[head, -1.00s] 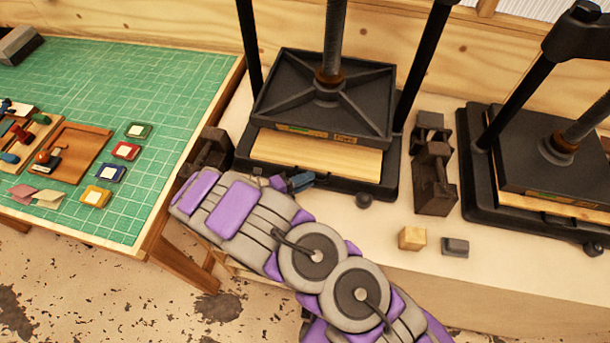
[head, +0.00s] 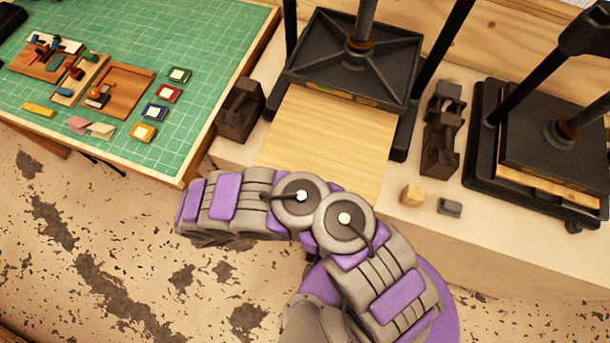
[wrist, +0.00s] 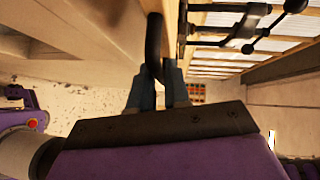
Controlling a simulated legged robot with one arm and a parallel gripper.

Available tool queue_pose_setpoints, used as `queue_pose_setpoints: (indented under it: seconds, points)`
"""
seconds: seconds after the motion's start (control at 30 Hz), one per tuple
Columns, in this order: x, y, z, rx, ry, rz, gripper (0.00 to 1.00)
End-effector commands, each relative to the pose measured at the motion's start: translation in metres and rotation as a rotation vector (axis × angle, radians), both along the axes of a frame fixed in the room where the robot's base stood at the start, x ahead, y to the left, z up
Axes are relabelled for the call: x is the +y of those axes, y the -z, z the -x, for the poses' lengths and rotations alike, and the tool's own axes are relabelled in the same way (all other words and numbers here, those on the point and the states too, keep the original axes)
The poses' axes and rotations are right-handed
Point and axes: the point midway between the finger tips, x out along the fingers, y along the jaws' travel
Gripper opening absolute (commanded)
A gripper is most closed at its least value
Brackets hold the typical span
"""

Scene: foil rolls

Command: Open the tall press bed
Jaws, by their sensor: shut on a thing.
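The tall press (head: 350,62) stands at the back middle, with a black frame, a ribbed black plate and a vertical screw. Its pale wooden bed (head: 325,145) sticks well out from under the plate toward me. In the wrist view the blue-grey fingers of my gripper (wrist: 167,75) are shut on a curved black handle (wrist: 154,40). The handle runs up beside a wooden edge. In the head view my arm covers the gripper, the handle and the bed's front edge.
A second, lower press (head: 552,140) stands at the right. Dark metal blocks (head: 440,130) stand between the presses, with a small wooden cube (head: 413,194) and a grey block (head: 450,207) in front. A green cutting-mat table (head: 215,60) is at left. Stained floor lies open at lower left.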

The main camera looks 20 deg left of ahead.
Motion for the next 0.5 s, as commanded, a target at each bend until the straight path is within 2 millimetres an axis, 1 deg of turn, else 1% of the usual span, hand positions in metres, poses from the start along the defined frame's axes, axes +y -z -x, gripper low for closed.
queue_pose_setpoints:
  seconds: [0.2, 0.5]
  points:
    - [-0.0003, 0.0018, 0.0075, 0.004, 0.004, -0.004, 0.00]
    - [0.0002, 0.0025, 0.0079, 0.005, 0.003, -0.003, 0.00]
